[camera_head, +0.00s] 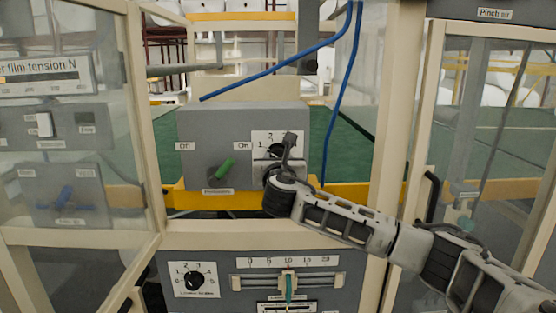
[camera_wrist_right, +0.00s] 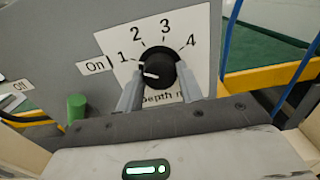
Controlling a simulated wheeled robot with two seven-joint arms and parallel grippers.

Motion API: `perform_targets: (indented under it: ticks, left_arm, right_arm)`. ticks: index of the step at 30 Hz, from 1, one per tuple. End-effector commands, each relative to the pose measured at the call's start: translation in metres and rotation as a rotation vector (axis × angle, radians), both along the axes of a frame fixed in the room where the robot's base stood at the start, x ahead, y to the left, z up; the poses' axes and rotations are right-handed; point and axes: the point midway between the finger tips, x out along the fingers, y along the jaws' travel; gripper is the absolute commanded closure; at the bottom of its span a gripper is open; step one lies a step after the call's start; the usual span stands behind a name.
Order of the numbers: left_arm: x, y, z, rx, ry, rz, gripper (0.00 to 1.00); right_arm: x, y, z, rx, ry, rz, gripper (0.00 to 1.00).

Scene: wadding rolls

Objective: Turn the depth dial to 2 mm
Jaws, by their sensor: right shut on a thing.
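The depth dial is a black round knob (camera_wrist_right: 158,68) on a white plate (camera_wrist_right: 200,50) marked 1 to 4, with a "Depth" label partly hidden below. Its white pointer mark points left, towards the side of the 1 and slightly below it. My right gripper (camera_wrist_right: 160,86) has one finger on each side of the knob and is shut on it. In the head view, my right gripper (camera_head: 287,152) covers much of the dial plate (camera_head: 262,137). My left gripper is not in view.
A green switch handle (camera_head: 224,168) sits left of the dial on the same grey box (camera_head: 205,125), between "Off" and "On". Open framed doors stand left (camera_head: 150,120) and right (camera_head: 428,110). A lower panel (camera_head: 225,265) has another dial (camera_head: 194,280) and a slider (camera_head: 289,283). Blue hoses (camera_head: 345,80) hang behind.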

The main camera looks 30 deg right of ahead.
Motion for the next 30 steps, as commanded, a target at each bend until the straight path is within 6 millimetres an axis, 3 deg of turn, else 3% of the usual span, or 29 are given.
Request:
perform_targets:
  ticks: [8, 30]
  left_arm:
    - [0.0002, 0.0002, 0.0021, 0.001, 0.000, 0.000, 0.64]
    - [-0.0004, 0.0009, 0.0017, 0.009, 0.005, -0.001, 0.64]
  right_arm:
    - [-0.0001, 0.0003, -0.0009, 0.068, -0.038, 0.000, 0.86]
    - [-0.0001, 0.0006, -0.0017, 0.515, -0.311, -0.001, 0.86]
